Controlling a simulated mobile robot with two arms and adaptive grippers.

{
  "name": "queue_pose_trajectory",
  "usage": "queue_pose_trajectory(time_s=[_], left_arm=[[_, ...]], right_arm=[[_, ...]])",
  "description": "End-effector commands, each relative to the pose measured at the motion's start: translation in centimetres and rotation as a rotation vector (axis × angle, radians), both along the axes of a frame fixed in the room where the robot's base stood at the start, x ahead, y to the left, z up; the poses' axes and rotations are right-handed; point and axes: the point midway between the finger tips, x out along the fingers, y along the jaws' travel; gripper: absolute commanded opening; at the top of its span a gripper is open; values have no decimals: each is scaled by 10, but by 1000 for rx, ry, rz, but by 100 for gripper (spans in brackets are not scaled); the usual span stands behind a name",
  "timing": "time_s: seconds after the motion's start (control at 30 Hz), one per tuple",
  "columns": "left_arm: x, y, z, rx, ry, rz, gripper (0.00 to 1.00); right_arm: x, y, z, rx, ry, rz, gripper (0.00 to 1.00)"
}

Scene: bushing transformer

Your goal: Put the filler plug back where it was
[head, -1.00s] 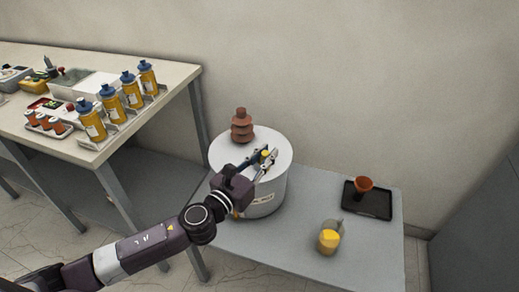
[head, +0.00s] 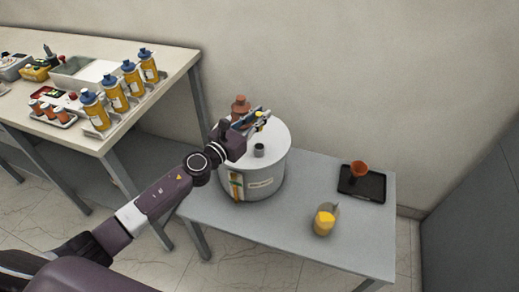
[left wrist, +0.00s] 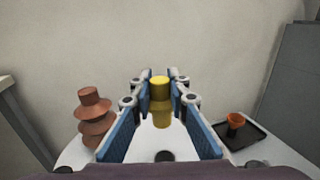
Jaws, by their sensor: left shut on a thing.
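The yellow filler plug (left wrist: 160,88) is between the blue-padded fingers of my left gripper (left wrist: 160,100), which is shut on it. In the head view my left gripper (head: 258,119) is over the far part of the white round transformer tank (head: 268,170). A short dark filler neck (head: 259,150) stands on the lid, apart from the plug and nearer the camera. Its dark top also shows low in the left wrist view (left wrist: 165,156). My gripper partly hides the brown ribbed bushing (head: 240,105) in the head view. My right gripper is out of view.
The tank stands on a grey low table (head: 290,235). To its right are a jug of yellow liquid (head: 324,222) and a black tray (head: 373,186) with an orange-brown funnel (head: 358,168). A workbench at left holds several yellow bottles (head: 132,80).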

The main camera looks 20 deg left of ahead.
Motion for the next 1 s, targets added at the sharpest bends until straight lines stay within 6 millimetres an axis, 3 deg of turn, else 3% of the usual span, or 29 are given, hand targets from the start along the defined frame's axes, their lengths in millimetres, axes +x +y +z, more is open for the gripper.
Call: queue_pose_trajectory(time_s=[0.03,0.23,0.47,0.7,1.0], left_arm=[[0,-1,-21,-6,1,1,0],[0,-1,-57,-4,1,0,0],[0,0,-72,-1,-1,0,0],[0,0,-107,-3,1,1,0],[0,0,-110,1,0,-1,0]], right_arm=[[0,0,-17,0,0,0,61],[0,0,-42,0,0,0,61],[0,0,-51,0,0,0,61],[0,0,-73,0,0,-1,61],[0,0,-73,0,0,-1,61]])
